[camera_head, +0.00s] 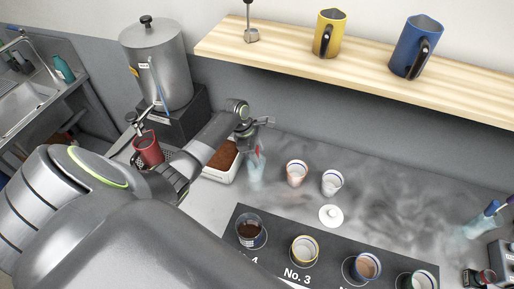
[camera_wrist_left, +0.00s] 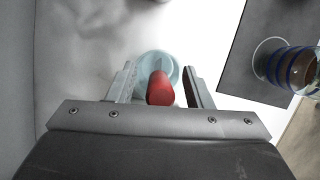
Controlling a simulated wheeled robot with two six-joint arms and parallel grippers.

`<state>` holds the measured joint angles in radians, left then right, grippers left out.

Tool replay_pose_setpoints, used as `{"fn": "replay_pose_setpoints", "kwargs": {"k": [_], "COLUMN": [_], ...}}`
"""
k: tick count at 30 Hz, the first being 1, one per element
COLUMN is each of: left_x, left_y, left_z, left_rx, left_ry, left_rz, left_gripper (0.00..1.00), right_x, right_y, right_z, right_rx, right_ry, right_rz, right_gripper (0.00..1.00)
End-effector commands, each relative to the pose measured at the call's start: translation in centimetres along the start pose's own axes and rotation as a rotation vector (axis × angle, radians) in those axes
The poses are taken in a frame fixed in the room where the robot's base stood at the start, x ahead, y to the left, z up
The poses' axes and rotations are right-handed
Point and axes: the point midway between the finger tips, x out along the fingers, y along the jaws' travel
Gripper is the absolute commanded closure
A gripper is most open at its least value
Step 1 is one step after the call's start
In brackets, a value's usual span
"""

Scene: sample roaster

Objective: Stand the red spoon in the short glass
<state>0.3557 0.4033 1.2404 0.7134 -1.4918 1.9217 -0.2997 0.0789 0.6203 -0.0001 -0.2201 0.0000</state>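The red spoon (camera_head: 257,151) shows as a small red piece just below my left gripper (camera_head: 257,124), above a clear glass (camera_head: 257,172) on the counter. In the left wrist view the spoon's red end (camera_wrist_left: 160,90) lies between the fingers of my left gripper (camera_wrist_left: 159,80), with a gap on each side. The fingers are open around it. The pale round glass (camera_wrist_left: 147,62) is directly beyond the spoon, which appears to stand in it. The spoon's lower part is hard to make out. My right gripper is in neither view.
A white tray of brown grounds (camera_head: 222,162) stands left of the glass. Two small cups (camera_head: 296,173) (camera_head: 332,182) and a white lid (camera_head: 331,215) are to the right. A dark mat (camera_head: 290,248) holds several cups in front. A shelf (camera_head: 290,50) with mugs hangs behind.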

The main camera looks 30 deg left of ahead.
Motion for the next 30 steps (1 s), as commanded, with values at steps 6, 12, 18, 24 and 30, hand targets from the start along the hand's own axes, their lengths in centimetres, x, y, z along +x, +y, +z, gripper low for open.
{"fn": "replay_pose_setpoints", "kwargs": {"k": [6,12,18,24,30], "left_x": [0.0,-1.4,-5.4,-10.4,-14.6], "left_y": [0.0,0.1,0.1,0.2,0.1], "left_z": [0.0,-0.1,-0.2,-0.2,-0.1], "left_rx": [0.000,0.002,0.004,0.003,0.003], "left_ry": [0.000,0.001,0.004,0.003,0.003], "left_rz": [0.000,0.003,0.006,0.006,0.005], "left_gripper": [0.54,0.54,0.54,0.54,0.54], "right_x": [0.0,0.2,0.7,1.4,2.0], "right_y": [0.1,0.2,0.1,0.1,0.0], "right_z": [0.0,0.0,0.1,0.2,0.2], "right_rx": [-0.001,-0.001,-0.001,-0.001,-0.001], "right_ry": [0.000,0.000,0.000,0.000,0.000], "right_rz": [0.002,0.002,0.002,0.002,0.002], "right_gripper": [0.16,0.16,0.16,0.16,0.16]}}
